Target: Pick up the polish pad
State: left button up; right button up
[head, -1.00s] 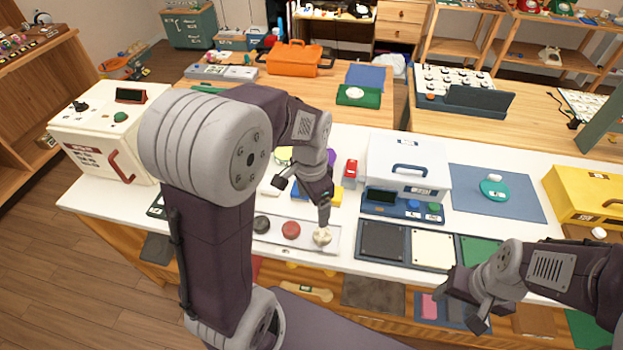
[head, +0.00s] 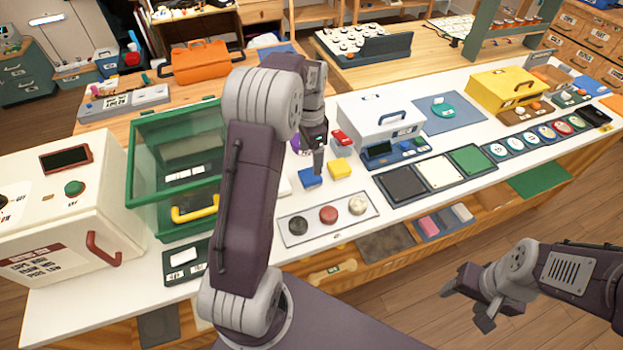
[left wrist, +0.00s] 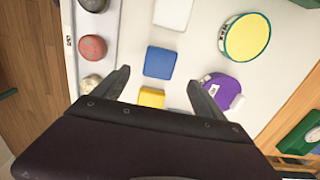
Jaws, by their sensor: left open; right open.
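No pad carries a readable polish label. A white tray (head: 283,242) holds black (head: 297,226), red (head: 328,214) and cream (head: 358,205) round pads; the cream one also shows in the left wrist view (left wrist: 90,82). Behind the tray lie a blue block (head: 308,180) and a yellow block (head: 340,168). My left gripper (head: 317,163) is open and empty, above the blocks. In the left wrist view, the blue block (left wrist: 160,62) appears between the open fingers (left wrist: 160,80), the yellow block partly hidden by the gripper. My right gripper (head: 466,306) is open and empty, in front of the table.
A green glass-sided case (head: 178,150) and a cream machine (head: 60,205) stand left. A white box (head: 380,118) and a mat of black, white and green panels (head: 440,175) lie right. A yellow-topped tin (left wrist: 247,37) and purple tin (left wrist: 225,90) are near the left gripper.

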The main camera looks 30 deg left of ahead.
aim_at(310, 175)
pick_arm(q)
jog(key=f, duration=0.3)
jog(key=shift+s+a+f, duration=0.15)
jog(key=shift+s+f, duration=0.15)
jog(key=shift+f, duration=0.05)
notch_tip(310, 175, down, 5)
jog(key=shift+w+r+b, duration=0.1)
jog(key=shift+r+b, duration=0.05)
jog(key=shift+b, duration=0.15)
jog(key=shift+f, duration=0.25)
jog(key=c, duration=1.5)
jog(key=shift+r, duration=0.1)
notch_tip(310, 175, up, 4)
jog(key=shift+w+r, duration=0.1)
jog(key=w+d+r+p, duration=0.1)
jog(key=w+d+r, duration=0.1)
jog(key=w, duration=0.1)
jog(key=w+d+r+p, duration=0.1)
jog(key=w+d+r, duration=0.1)
jog(key=w, duration=0.1)
jog(key=w+d+r+p, duration=0.1)
jog(key=w+d+r, duration=0.1)
jog(key=w+d, duration=0.1)
jog(key=shift+w+r, duration=0.25)
jog(key=shift+r, duration=0.1)
